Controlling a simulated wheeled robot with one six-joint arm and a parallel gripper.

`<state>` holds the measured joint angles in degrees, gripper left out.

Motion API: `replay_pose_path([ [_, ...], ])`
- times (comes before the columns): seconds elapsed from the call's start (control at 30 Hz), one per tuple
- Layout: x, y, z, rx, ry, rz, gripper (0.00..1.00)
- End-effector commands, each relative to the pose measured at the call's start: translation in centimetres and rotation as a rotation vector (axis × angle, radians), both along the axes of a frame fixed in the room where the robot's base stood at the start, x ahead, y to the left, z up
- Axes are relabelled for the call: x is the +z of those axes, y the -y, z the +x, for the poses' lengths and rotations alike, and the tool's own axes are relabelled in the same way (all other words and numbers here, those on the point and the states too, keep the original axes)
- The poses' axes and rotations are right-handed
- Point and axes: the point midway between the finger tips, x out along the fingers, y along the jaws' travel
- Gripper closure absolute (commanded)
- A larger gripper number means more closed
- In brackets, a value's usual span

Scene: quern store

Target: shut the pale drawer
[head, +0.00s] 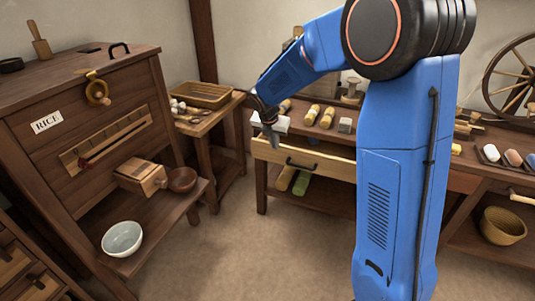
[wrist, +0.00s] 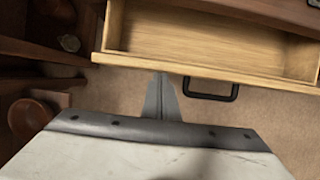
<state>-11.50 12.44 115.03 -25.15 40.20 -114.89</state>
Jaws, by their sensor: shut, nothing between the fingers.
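The pale drawer (head: 328,168) stands open under the bench, with a dark handle (head: 300,164) on its front. In the wrist view the drawer's front edge (wrist: 250,79) crosses the picture, and the part of its inside that shows is empty. The handle (wrist: 212,96) hangs on the near side of the front. My gripper (head: 273,141) is shut and empty, at the drawer's left end in the head view. In the wrist view its fingertips (wrist: 160,78) meet the front edge left of the handle. I cannot tell if they touch it.
A wooden cabinet labelled RICE (head: 47,122) stands at left, with a pale bowl (head: 121,239) on its shelf. A side table with a woven tray (head: 203,94) stands between cabinet and bench. Several small items lie on the bench top. The floor (head: 270,240) before the drawer is clear.

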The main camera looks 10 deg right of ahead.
Motion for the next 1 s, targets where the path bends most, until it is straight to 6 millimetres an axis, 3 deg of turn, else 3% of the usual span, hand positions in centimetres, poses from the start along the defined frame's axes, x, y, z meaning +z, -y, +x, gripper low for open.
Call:
replay_pose_path([
  [0.2, 0.0, 2.4, 3.3, -0.003, 0.001, 0.001, 1.0],
  [0.4, 0.0, 3.5, 4.8, -0.001, 0.0, 0.0, 1.0],
  [1.0, 0.0, 3.7, 5.2, 0.0, 0.001, 0.001, 1.0],
])
